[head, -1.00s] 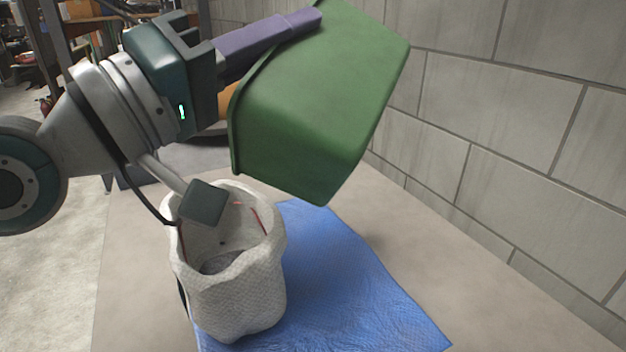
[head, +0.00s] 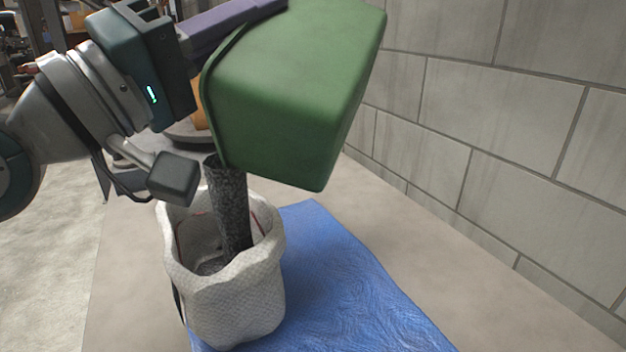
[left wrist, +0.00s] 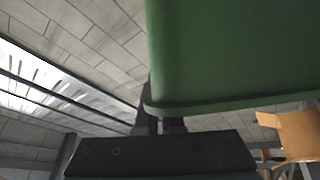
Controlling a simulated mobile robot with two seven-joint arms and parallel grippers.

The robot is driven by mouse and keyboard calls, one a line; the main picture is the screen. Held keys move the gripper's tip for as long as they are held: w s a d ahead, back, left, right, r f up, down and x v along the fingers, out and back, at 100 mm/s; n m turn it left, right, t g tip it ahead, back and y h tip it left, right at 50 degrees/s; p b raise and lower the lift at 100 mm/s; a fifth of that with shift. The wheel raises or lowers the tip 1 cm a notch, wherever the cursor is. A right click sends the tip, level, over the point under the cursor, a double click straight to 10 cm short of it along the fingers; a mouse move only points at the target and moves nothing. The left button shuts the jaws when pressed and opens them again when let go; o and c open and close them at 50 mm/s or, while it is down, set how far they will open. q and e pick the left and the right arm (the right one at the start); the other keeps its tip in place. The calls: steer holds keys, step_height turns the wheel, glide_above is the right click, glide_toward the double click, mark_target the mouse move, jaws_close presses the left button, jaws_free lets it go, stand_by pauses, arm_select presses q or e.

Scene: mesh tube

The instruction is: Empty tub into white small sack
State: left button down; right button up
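A green tub (head: 290,95) is tilted above the white small sack (head: 240,300), its rim facing down and to the left. A dark grainy stream (head: 230,205) falls from the tub's lower edge into the open sack. Grey material shows inside the sack. My left gripper (head: 235,20) is shut on the tub's rim; its fingers lie along the tub's upper side. The tub (left wrist: 235,50) also fills the upper right of the left wrist view, with its rim at the fingers (left wrist: 160,122). My right gripper is not in view.
The sack stands on a blue sheet (head: 350,280) on a beige surface (head: 420,270). A grey block wall (head: 480,120) runs along the right. An orange object (left wrist: 295,135) shows in the left wrist view. Free room lies right of the sheet.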

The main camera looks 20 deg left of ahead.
arm_select(q)
steer(key=shift+d+m, duration=0.3)
steer(key=shift+d, duration=0.1)
steer(key=shift+w+d+f+p, duration=0.1)
steer(key=shift+d+p, duration=0.25)
steer(key=shift+p, duration=0.05)
steer(key=shift+a, duration=0.1)
steer(key=shift+s+a+r+n+t+b, duration=0.15)
steer(key=shift+a+n+b, duration=0.25)
steer(key=shift+a, duration=0.25)
steer(key=shift+a+r+n+t+b, duration=0.1)
steer(key=shift+a+n+t+b, duration=0.2)
steer(key=shift+a, duration=0.35)
steer(key=shift+s+a+r+n+t+b, duration=0.1)
steer(key=shift+a+n+b, duration=0.35)
steer(key=shift+a, duration=0.2)
steer(key=shift+a+y, duration=0.15)
steer(key=shift+y, duration=0.25)
steer(key=shift+d, duration=0.2)
steer(key=shift+s+a+n+t+y+b, duration=0.15)
steer(key=shift+a+n+t+y+b, duration=0.45)
steer(key=shift+a+n, duration=0.6)
steer(key=shift+s+a+n+t+y+b, duration=0.1)
steer(key=shift+a+n+t+y+b, duration=0.5)
steer(key=shift+a+n, duration=0.5)
